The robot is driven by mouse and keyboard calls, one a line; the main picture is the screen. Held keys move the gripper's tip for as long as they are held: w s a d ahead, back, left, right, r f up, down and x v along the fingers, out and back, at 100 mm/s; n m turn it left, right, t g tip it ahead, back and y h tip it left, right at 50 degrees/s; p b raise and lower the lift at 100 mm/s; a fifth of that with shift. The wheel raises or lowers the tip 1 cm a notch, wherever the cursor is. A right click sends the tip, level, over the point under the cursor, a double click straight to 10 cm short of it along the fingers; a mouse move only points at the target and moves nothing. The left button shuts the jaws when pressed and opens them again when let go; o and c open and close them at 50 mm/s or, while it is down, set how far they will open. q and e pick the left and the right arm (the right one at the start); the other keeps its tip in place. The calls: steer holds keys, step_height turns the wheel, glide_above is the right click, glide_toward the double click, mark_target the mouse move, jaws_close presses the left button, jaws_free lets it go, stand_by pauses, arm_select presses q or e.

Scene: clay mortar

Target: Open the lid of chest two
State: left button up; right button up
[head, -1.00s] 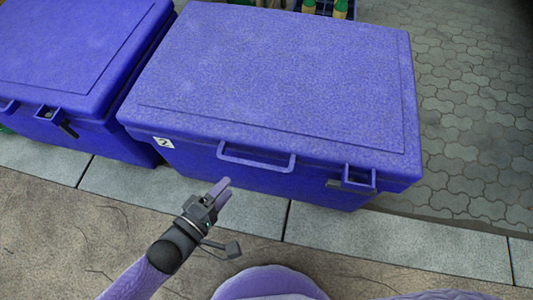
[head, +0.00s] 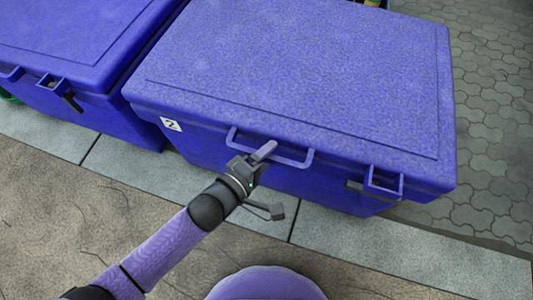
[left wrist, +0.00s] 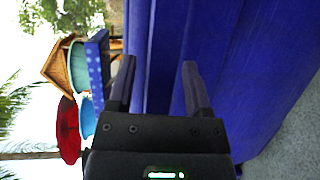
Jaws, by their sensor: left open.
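Chest two (head: 290,75) is a blue chest with a white label reading 2 (head: 171,124) on its front left. Its lid is shut. A blue handle (head: 295,160) sticks out from the lid's front, and a latch (head: 384,184) sits at the front right. My left gripper (head: 264,153) is open at the left part of the handle; I cannot tell whether it touches it. In the left wrist view, the two fingers (left wrist: 160,85) stand apart, with the chest's blue front (left wrist: 255,70) beyond and beside them. My right gripper is not in view.
Another blue chest (head: 70,35) stands close on the left, with a narrow gap between. Grey paving (head: 490,130) lies open at the right. A pale stone strip (head: 330,228) and brown ground lie in front.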

arm_select(q)
jaws_close()
stand_by(1.4)
